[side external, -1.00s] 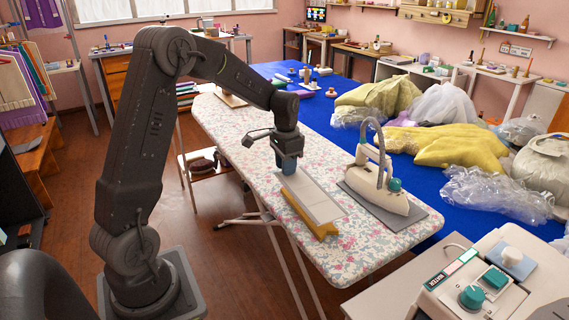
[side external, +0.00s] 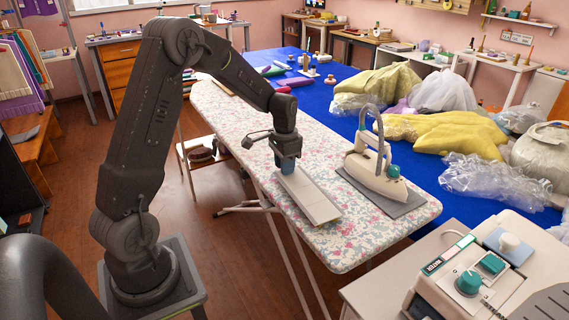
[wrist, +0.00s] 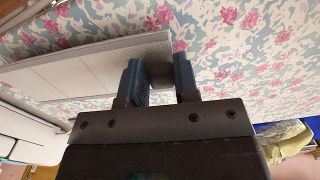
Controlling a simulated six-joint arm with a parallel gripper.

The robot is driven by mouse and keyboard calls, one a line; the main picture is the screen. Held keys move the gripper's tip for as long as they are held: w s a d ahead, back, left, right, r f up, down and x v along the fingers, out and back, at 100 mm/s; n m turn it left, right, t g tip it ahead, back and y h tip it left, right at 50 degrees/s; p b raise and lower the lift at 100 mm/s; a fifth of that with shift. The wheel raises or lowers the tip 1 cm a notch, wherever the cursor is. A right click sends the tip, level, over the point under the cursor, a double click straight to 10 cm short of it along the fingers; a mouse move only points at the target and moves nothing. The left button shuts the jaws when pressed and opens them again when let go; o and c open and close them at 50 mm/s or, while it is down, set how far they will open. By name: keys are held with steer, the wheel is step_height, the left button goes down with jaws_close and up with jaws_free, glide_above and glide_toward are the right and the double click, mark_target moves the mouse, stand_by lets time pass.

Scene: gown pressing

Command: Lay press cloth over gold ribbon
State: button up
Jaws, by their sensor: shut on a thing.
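The press cloth is a pale grey-white, flat panel (side external: 309,199) with faint cross lines. It lies along the near part of the floral ironing board (side external: 345,245). It also shows in the wrist view (wrist: 80,75), reaching left from my fingers. My gripper (side external: 286,172) is at its far end, pointing down, and is shut on it. In the wrist view my two blue fingers (wrist: 160,78) stand on either side of a small dark grey piece at the panel's end. The gold ribbon is not visible in either view now; the panel hides the place where it showed.
A cream iron (side external: 375,172) stands on a grey rest (side external: 405,202) just right of the panel. A blue table (side external: 345,125) with bagged fabrics lies behind. A control unit (side external: 475,275) is at front right.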

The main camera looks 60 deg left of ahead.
steer(key=shift+f, duration=0.15)
steer(key=o, duration=1)
step_height(320, 180, up, 14)
steer(key=f, duration=0.1)
steer(key=s+d+r+t, duration=0.2)
steer(key=s+d+r, duration=0.1)
steer(key=s+d, duration=0.3)
steer(key=s+d+r+t, duration=0.1)
steer(key=s+d+r, duration=0.3)
steer(key=d, duration=0.3)
steer(key=s+d+f+t, duration=0.1)
steer(key=s+d, duration=0.1)
steer(key=s, duration=0.1)
steer(key=s+d+f, duration=0.1)
steer(key=s+d, duration=0.2)
steer(key=s, duration=0.1)
steer(key=s+d+t, duration=0.1)
steer(key=s+d, duration=0.1)
steer(key=s, duration=0.1)
steer(key=shift+s+d+f+n+t, duration=0.2)
steer(key=shift+f+n+t, duration=0.1)
steer(key=shift+f+n, duration=0.1)
